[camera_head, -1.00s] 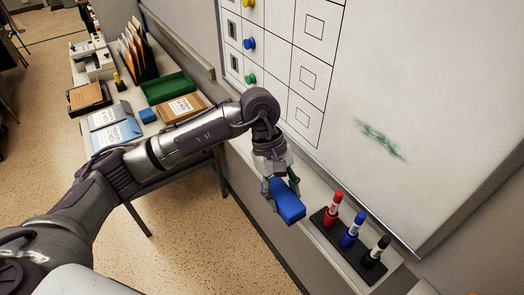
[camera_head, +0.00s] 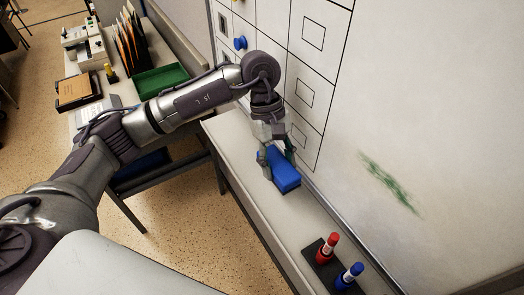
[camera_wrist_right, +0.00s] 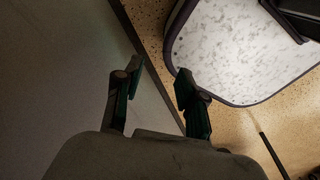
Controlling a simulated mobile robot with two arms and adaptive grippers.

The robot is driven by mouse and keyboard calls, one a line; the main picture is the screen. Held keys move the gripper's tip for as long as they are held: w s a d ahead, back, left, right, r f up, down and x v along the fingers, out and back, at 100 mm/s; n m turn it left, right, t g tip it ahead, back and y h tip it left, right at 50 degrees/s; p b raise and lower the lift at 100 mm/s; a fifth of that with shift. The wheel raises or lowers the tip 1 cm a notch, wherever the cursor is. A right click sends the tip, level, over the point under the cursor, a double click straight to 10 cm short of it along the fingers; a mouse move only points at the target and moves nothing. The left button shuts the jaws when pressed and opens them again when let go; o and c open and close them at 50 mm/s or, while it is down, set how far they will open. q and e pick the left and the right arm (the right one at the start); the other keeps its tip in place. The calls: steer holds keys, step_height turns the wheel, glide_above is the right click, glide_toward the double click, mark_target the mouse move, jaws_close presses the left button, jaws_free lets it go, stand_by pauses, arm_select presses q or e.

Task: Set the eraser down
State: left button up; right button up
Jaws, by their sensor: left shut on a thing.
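The blue eraser (camera_head: 285,172) is in the head view, at or just above the pale ledge (camera_head: 238,150) under the whiteboard. I cannot tell whether it touches the ledge. My left gripper (camera_head: 277,160) is shut on the eraser, with a finger on either side of it. My right gripper (camera_wrist_right: 157,92) shows only in the right wrist view. Its fingers are apart with nothing between them.
A black holder with a red marker (camera_head: 327,248) and a blue marker (camera_head: 349,276) stands on the ledge nearer to me. The whiteboard (camera_head: 430,110) rises behind, with a green smear (camera_head: 390,184). A desk with a green tray (camera_head: 165,80) stands at left. The ledge between eraser and markers is clear.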

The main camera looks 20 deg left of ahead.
arm_select(q)
steer(key=shift+w+f+p, duration=0.55)
steer(key=shift+w+f, duration=0.25)
steer(key=shift+f, duration=0.35)
steer(key=p, duration=0.2)
glide_above(280, 197)
steer(key=a, duration=0.1)
steer(key=f, duration=0.4)
steer(key=shift+w+f, duration=0.25)
steer(key=shift+f, duration=0.1)
steer(key=f, duration=0.3)
steer(key=shift+w+p, duration=0.25)
steer(key=shift+p, duration=0.1)
steer(key=shift+s, duration=0.1)
steer(key=shift+a+f, duration=0.1)
steer(key=o, duration=1)
arm_select(e)
step_height(280, 197, up, 4)
steer(key=shift+s+f, duration=0.15)
steer(key=shift+f, duration=0.1)
arm_select(q)
steer(key=shift+r, duration=0.2)
arm_select(e)
steer(key=shift+r, duration=0.1)
